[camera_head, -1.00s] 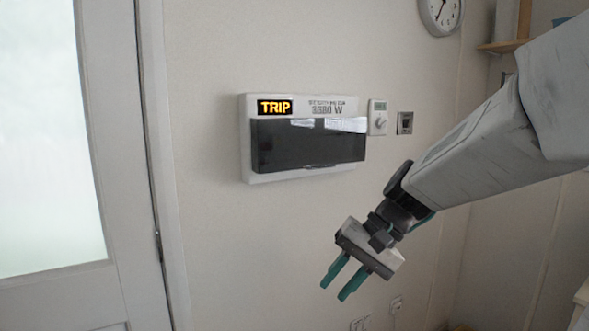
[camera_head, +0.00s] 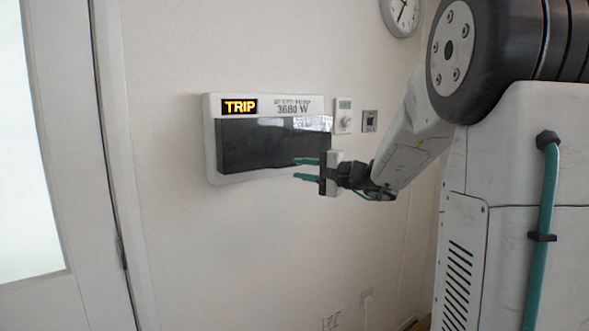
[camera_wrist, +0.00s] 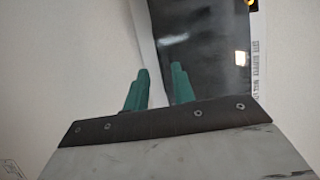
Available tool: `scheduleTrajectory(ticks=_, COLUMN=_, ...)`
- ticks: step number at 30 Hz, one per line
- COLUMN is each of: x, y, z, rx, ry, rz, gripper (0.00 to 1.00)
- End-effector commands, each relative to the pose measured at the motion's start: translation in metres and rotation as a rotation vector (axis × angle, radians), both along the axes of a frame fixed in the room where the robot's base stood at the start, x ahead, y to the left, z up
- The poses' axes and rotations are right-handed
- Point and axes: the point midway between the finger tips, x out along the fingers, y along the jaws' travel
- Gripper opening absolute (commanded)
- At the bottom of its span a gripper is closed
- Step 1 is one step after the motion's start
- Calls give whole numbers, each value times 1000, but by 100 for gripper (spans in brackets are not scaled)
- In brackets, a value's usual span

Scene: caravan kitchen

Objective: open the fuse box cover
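The fuse box (camera_head: 212,140) is a white wall unit with a lit "TRIP" display (camera_head: 240,107) and "3680 W" printed on it. Its dark glossy cover (camera_head: 260,145) is shut. My gripper (camera_head: 306,169) is at the lower right of the cover in the head view, with two teal fingers pointing left, spaced apart and empty. In the wrist view the gripper (camera_wrist: 158,88) shows its fingers parted near the cover's edge, one over the dark cover (camera_wrist: 205,45) and one over the pale wall. I cannot tell whether a finger touches the cover.
A small thermostat (camera_head: 344,116) and a wall switch (camera_head: 369,121) are right of the fuse box. A clock (camera_head: 403,12) hangs above. A door with frosted glass (camera_head: 25,170) is at the left.

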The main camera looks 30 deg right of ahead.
Motion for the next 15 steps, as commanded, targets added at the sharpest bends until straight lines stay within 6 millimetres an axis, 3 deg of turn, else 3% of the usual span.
scheduleTrajectory(ticks=6, x=22, y=11, z=0, rx=1, ry=0, rz=2, gripper=25)
scheduleTrajectory(ticks=15, x=26, y=12, z=0, rx=0, ry=0, rz=0, gripper=25)
